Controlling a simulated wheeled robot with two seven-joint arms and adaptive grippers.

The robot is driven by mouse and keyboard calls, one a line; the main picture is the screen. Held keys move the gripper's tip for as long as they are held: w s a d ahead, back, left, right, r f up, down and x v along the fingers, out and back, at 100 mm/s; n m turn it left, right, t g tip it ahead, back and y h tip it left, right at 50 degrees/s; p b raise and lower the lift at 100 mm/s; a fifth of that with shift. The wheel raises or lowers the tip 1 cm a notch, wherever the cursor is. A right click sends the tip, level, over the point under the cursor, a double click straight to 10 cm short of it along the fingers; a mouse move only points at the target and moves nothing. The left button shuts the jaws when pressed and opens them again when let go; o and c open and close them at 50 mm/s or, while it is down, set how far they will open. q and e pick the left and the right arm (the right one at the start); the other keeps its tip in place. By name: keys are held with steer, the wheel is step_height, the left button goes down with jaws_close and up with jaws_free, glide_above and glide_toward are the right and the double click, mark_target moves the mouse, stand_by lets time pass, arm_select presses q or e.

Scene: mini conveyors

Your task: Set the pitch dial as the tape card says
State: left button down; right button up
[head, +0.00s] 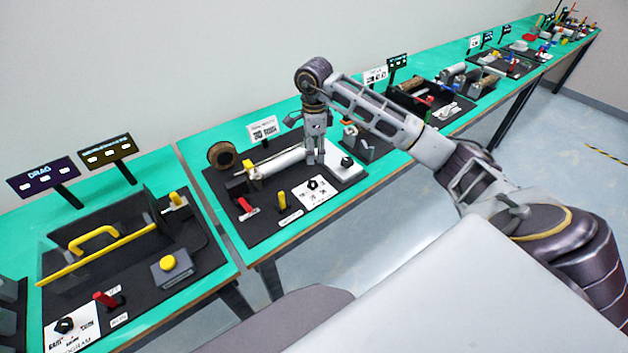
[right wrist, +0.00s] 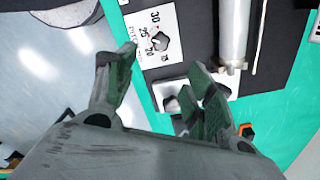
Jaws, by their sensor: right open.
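The pitch dial is a dark knob (right wrist: 160,40) on a white plate (right wrist: 153,62) printed with numbers such as 30, 25 and 20 in the right wrist view. The head view shows the knob (head: 313,184) on its plate (head: 303,199) too. The pointer's exact setting is hard to tell. The white tape card (head: 265,130) stands behind the station; its print is too small to read surely. My right gripper (head: 315,163) points down, open and empty, above and behind the dial. In the right wrist view its fingers (right wrist: 160,85) are apart, with the dial beyond them. My left gripper is not in view.
A second black knob (head: 346,161) on a white block is close to my right gripper. The station with yellow handles (head: 92,240) is at left.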

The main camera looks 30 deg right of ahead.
mark_target(314, 183)
step_height(314, 183, down, 12)
steer(key=shift+r+p, duration=0.1)
steer(key=shift+p, duration=0.55)
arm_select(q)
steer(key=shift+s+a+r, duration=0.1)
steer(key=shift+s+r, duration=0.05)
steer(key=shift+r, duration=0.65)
arm_select(e)
steer(key=shift+f, duration=0.95)
steer(key=c, duration=1)
